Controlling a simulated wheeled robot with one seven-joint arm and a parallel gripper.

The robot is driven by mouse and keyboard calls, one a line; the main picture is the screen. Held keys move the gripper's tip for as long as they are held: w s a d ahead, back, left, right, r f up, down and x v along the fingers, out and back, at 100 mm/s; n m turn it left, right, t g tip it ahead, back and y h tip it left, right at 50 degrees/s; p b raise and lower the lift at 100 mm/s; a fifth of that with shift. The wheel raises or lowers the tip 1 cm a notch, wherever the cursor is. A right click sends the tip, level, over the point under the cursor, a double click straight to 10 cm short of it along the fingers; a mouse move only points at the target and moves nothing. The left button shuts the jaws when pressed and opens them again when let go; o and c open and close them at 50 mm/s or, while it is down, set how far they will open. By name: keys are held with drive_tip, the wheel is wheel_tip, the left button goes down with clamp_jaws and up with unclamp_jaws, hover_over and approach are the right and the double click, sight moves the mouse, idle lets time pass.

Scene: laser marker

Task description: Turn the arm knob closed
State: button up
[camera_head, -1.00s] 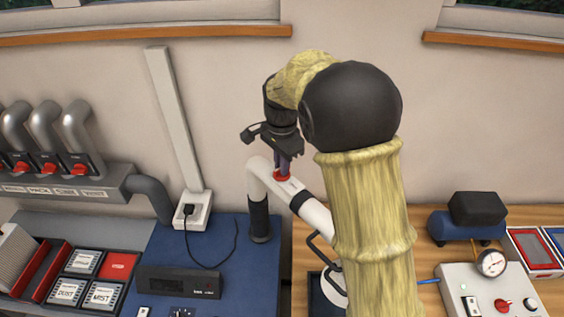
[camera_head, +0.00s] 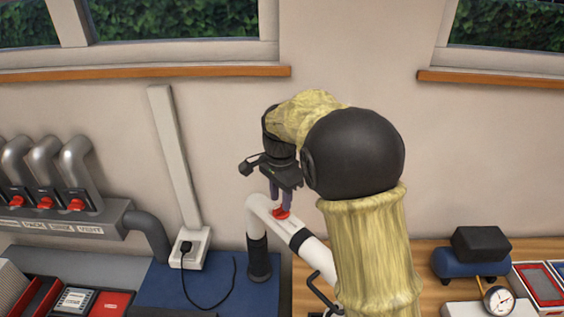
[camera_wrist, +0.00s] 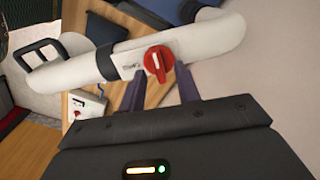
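The red arm knob (camera_wrist: 158,62) sits on a white fume-extraction arm (camera_wrist: 205,38). In the wrist view its raised grip and white line stand nearly upright, slightly tilted. A small printed label is on the tube just left of it. My gripper (camera_wrist: 160,76) is open, with its two dark fingers apart at the lower left and lower right of the knob. I cannot tell whether either finger touches it. In the head view my gripper (camera_head: 281,196) points down over the knob (camera_head: 281,213), and the fingers partly hide the knob.
The white arm bends down to a black collar (camera_head: 259,257) on the blue bench. A black handle (camera_head: 324,294) is on its lower part. Grey ducts with red valves (camera_head: 75,204) are at left. A blue compressor (camera_head: 470,262) and gauge (camera_head: 498,299) are at right.

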wheel_tip(320, 180, up, 16)
drive_tip(key=b, duration=0.1)
drive_tip(key=shift+f+b, duration=0.15)
drive_tip(key=shift+b, duration=0.2)
drive_tip(key=shift+w+d, duration=0.1)
drive_tip(key=shift+d, duration=0.05)
